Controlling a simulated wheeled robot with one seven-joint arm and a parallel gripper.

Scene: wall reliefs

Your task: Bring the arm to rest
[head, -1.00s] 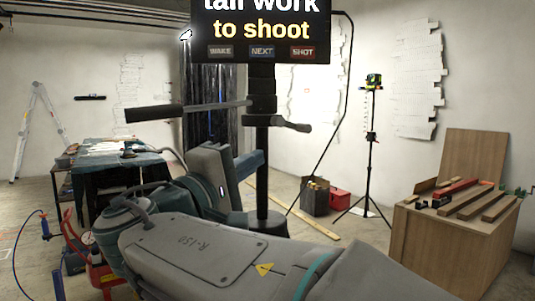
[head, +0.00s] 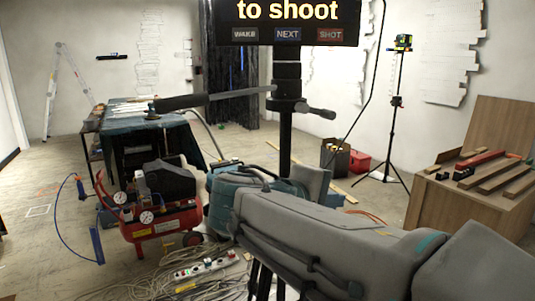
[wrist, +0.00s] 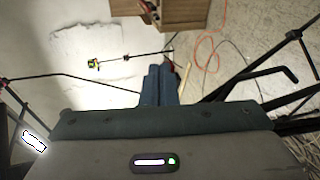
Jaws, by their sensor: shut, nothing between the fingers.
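My arm (head: 330,225) stretches across the lower right of the head view, its grey links low in front of the camera stand. The gripper end is not clearly visible there. In the wrist view my gripper (wrist: 159,72) shows as two blue-grey fingers side by side, touching, with nothing between them. Beyond the fingertips are bare floor, a wooden bench (wrist: 168,14) and a tripod with a yellow-green level (wrist: 94,63). The fingers touch nothing that I can see.
A black stand with a screen (head: 288,22) rises just behind the arm. A red compressor (head: 158,218) stands to the left, with a power strip (head: 207,268) and loose cables on the floor. A wooden bench (head: 455,208) is at right. The floor at far left is mostly clear.

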